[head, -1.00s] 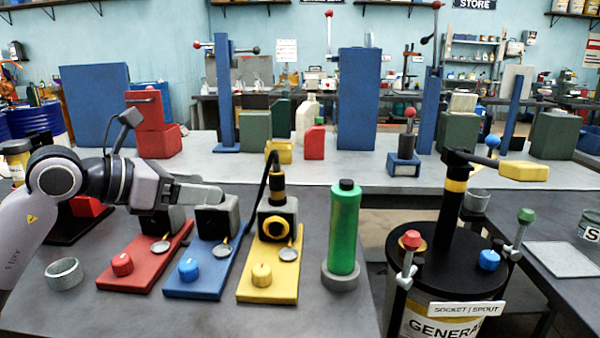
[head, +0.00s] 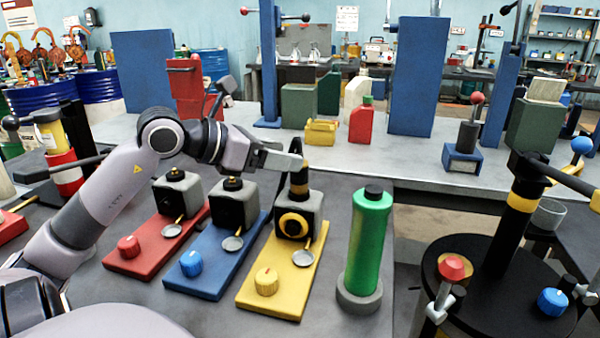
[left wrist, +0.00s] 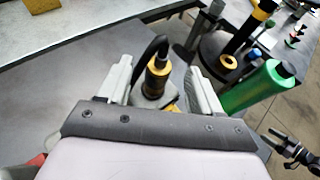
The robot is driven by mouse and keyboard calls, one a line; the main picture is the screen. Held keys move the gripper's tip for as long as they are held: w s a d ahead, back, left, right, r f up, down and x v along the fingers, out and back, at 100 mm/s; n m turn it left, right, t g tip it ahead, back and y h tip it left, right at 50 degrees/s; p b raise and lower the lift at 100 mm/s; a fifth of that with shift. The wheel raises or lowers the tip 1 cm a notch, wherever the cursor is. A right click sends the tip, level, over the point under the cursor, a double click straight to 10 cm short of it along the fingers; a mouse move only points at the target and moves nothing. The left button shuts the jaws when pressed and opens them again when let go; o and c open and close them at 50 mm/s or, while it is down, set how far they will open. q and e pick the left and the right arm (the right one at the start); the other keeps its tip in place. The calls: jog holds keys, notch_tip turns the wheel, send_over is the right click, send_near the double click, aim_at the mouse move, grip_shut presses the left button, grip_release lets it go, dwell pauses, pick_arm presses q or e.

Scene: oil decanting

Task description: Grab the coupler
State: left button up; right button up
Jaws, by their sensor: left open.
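The coupler (head: 299,183), black with yellow bands, stands upright on the grey block of the yellow stand (head: 285,270). In the left wrist view the coupler (left wrist: 157,72) shows between the two fingers, with a black hose curving from its top.
Left of the yellow stand are a blue stand (head: 215,265) and a red stand (head: 150,245). A green bottle (head: 369,240) stands close on the right in a grey ring. A black-topped drum (head: 500,290) with a tall post is further right.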

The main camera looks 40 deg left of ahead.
aim_at(299, 152)
pick_arm(q)
jog(key=shift+p+x, duration=0.55)
jog(key=shift+x, duration=1.8)
jog(key=shift+r, duration=0.1)
jog(key=c, duration=1.1)
